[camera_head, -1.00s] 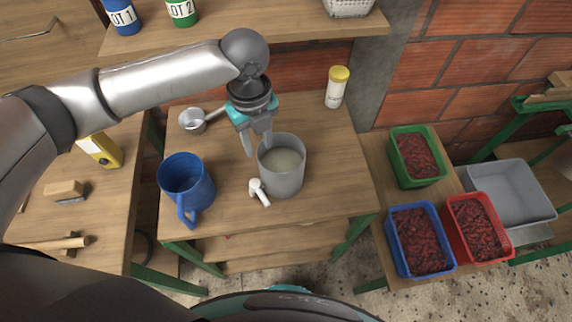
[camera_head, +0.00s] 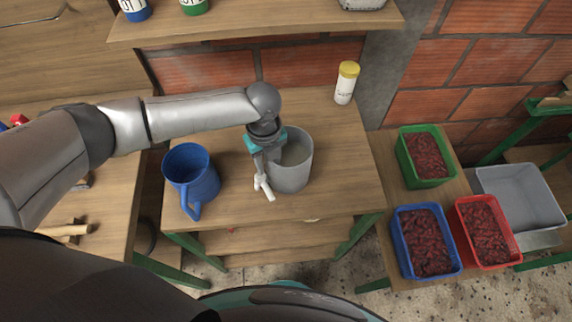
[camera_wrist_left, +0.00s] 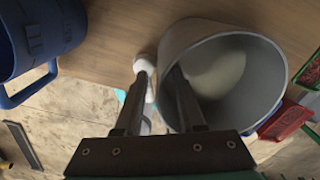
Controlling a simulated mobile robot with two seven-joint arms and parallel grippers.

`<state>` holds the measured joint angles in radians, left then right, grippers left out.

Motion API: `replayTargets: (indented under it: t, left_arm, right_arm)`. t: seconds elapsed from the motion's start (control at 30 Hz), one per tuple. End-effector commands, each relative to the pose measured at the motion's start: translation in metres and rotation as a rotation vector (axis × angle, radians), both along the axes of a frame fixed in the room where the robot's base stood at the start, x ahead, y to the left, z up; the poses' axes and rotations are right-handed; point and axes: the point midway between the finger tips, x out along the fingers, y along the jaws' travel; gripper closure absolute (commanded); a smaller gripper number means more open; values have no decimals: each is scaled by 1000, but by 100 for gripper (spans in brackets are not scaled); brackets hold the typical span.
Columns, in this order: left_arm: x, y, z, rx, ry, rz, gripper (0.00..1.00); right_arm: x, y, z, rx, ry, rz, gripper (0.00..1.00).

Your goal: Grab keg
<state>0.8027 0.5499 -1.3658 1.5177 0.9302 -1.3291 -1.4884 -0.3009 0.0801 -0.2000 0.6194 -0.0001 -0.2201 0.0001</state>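The grey keg (camera_head: 292,172), an open cylinder with a pale content, stands upright on the wooden table. A white tap-like piece (camera_head: 268,190) is at its front left, touching or very close to it. My left gripper (camera_head: 262,176) points down at the keg's left side. In the left wrist view the left gripper's fingers (camera_wrist_left: 160,75) are apart, with the keg's rim (camera_wrist_left: 178,38) between or just beyond them. The right finger overlaps the keg's opening; I cannot tell if it is inside. The white piece (camera_wrist_left: 147,64) shows by the left finger. My right gripper is out of view.
A blue mug (camera_head: 191,178) stands left of the gripper; it also shows in the left wrist view (camera_wrist_left: 35,38). A yellow-capped bottle (camera_head: 345,84) stands at the back. Green (camera_head: 424,181), blue (camera_head: 428,277) and red (camera_head: 489,263) bins hold dark red contents at right. A shelf (camera_head: 270,28) overhangs behind.

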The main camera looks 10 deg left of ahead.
Motion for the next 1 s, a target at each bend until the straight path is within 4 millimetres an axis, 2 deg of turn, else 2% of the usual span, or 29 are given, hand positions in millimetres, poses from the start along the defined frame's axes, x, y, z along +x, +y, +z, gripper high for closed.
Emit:
replayTargets:
  t: [0.17,0.5,1.0]
  left_arm:
    - [0,0,0,0,0,0,62]
    - [0,0,1,0,0,0,100]
    - [0,0,1,1,0,1,100]
  right_arm:
    - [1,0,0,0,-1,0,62]
    - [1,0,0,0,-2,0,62]
    - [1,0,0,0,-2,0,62]
